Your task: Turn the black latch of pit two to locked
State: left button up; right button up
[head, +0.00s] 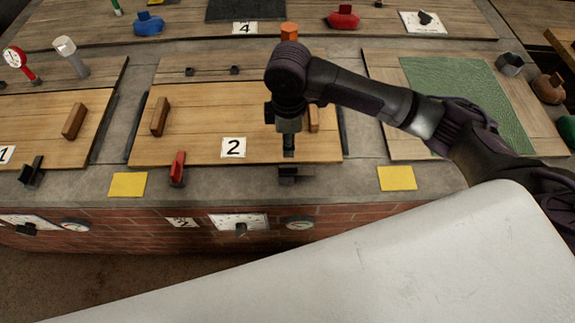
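Pit two is covered by a wooden lid (200,110) with a white card "2" (233,147) on its front part. Its black latch (293,175) sits on the grey rim at the lid's front right; its bar looks to lie sideways, along the lid's edge. My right gripper (289,151) points down over the lid's front edge, just behind the black latch in the picture. Its narrow fingertips seem empty; whether they are parted, or touch the latch, I cannot tell. My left gripper is out of view.
A red latch (178,168) stands at the lid's front left. Yellow pads (128,184) and (397,178) lie on the rim either side. Wooden handles (160,116) stand on the lid. Pit one's black latch (32,170) is at far left.

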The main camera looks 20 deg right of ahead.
aim_at(288, 166)
notch_tip(288, 166, down, 12)
jog(key=shift+r+b, duration=0.15)
jog(key=shift+b, duration=0.25)
grip_shut()
